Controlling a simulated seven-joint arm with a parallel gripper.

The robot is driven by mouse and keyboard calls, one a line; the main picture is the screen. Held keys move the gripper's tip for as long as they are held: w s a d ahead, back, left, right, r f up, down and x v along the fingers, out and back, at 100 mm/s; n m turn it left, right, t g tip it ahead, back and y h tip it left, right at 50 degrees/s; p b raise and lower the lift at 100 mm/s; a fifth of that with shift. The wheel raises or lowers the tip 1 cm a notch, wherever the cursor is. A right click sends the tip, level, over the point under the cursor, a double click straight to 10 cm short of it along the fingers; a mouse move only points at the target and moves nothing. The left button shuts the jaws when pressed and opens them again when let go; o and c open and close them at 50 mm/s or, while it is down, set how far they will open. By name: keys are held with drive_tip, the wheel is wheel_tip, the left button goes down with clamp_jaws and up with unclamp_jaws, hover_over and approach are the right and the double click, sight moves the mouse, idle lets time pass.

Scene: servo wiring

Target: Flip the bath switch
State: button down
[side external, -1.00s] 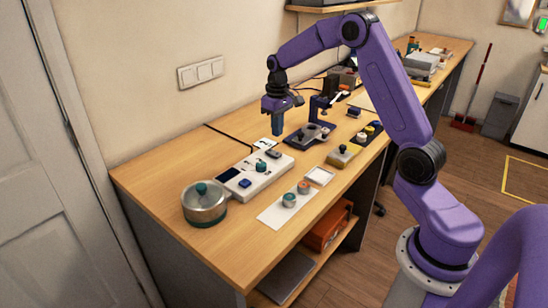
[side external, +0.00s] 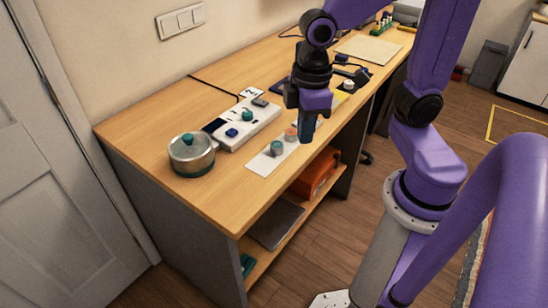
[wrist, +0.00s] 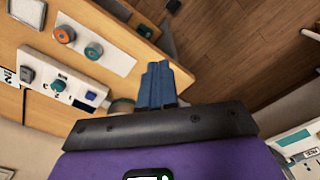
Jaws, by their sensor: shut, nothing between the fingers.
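A long white control unit (side external: 250,124) lies on the desk. It has a blue button (side external: 232,133), a teal knob (side external: 247,115) and a dark grey switch-like part (side external: 260,102); these also show in the wrist view, the grey part (wrist: 27,75) at the left. No bath label is readable, so I cannot tell which control is the bath switch. A steel pot (side external: 192,155) with a teal lid knob stands at the unit's near end. My gripper (side external: 306,137) is shut and empty, right of the unit, by the desk's front edge. Its blue fingers (wrist: 157,85) touch no control that I can see.
A white plate (side external: 262,163) with a teal-topped knob (side external: 277,148) and an orange-topped knob (side external: 291,133) lies between the unit and the front edge. An orange box (side external: 316,172) sits on the shelf below. Bare desk surrounds the pot.

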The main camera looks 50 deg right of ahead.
drive_tip(key=s+d+f+n, duration=0.1)
drive_tip(key=s+d+n, duration=0.1)
drive_tip(key=s, duration=0.6)
drive_tip(key=shift+s+n, duration=0.3)
drive_tip(key=shift+n, duration=0.1)
drive_tip(key=w+r+n, duration=0.1)
drive_tip(key=w+r, duration=0.1)
drive_tip(key=w, duration=1.1)
drive_tip(key=w+r+n, duration=0.2)
drive_tip(key=w, duration=1)
drive_tip(key=w+d+f+n, duration=0.1)
drive_tip(key=w+d+n, duration=0.1)
drive_tip(key=w+d, duration=1.3)
drive_tip(key=shift+d+f, duration=0.25)
drive_tip(key=shift+d, duration=2.2)
drive_tip(key=shift+w, duration=0.1)
